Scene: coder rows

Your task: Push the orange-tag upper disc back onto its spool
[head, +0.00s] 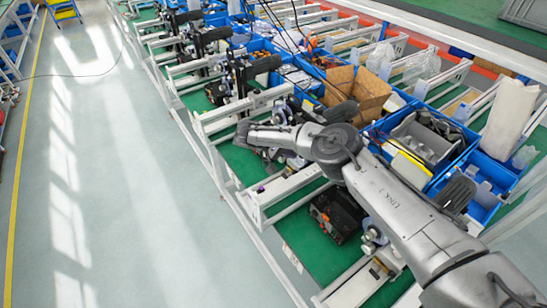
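I cannot make out the orange-tag upper disc or its spool for certain. Small silver round parts (370,238) show on a machine under my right arm, with a small orange patch (378,271) below them. A black boxy machine (338,212) sits on the green bench just left of these parts. My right arm comes in from the lower right and reaches across the bench to the left. Its far end turns down over the bench rails, and its gripper fingers are hidden. My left arm and gripper do not show.
The green bench (304,242) carries white rails (290,188) and several black machines. Blue bins (482,200), a cardboard box (362,92) and a white roll (508,118) stand along its right side. The pale floor aisle (120,190) on the left is clear.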

